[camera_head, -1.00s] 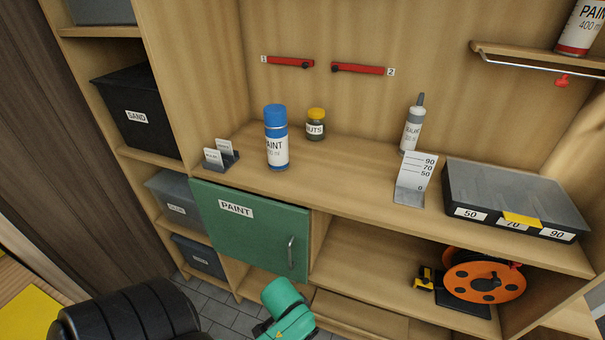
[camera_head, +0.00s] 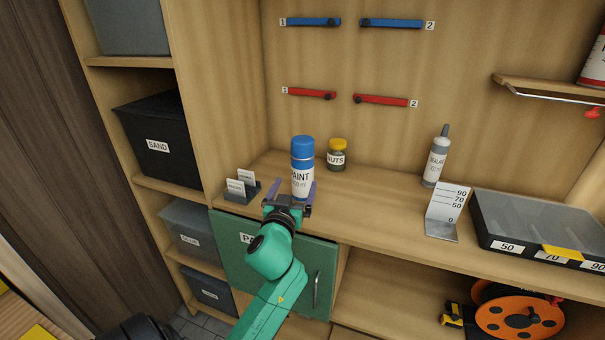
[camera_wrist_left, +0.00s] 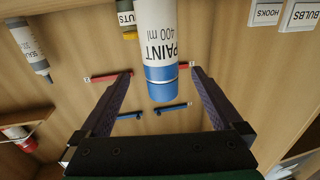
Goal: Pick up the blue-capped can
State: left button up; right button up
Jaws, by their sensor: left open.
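The blue-capped can (camera_head: 302,172) is white with a "PAINT" label and stands upright on the workbench top. In the left wrist view the can (camera_wrist_left: 157,35) shows upside down, its blue cap toward the lower part of the picture. My left gripper (camera_head: 291,190) is open, its fingers pointing at the can, one on either side of its lower part. The left wrist view shows the open fingers (camera_wrist_left: 162,71) flanking the can with gaps. The can's base is hidden behind the gripper in the head view. My right gripper is not in view.
A yellow-lidded nuts jar (camera_head: 337,155) stands close behind the can to the right. A small card holder (camera_head: 242,188) is to its left. A sealant tube (camera_head: 436,158), a scale stand (camera_head: 445,213) and a divided case (camera_head: 535,225) stand further right. A green door (camera_head: 250,265) is below.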

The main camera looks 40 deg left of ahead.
aim_at(303, 166)
pick_arm(q)
jog(key=p+x, duration=0.2)
jog(key=x, duration=0.8)
jog(key=shift+w+a+r, duration=0.1)
jog(key=shift+w+r, duration=0.05)
jog(key=shift+w+a+f, duration=0.1)
jog(key=shift+w+f, duration=0.1)
jog(key=shift+w, duration=0.05)
jog(key=shift+s+r, duration=0.1)
jog(key=shift+s, duration=0.05)
jog(key=c, duration=0.5)
grip_shut()
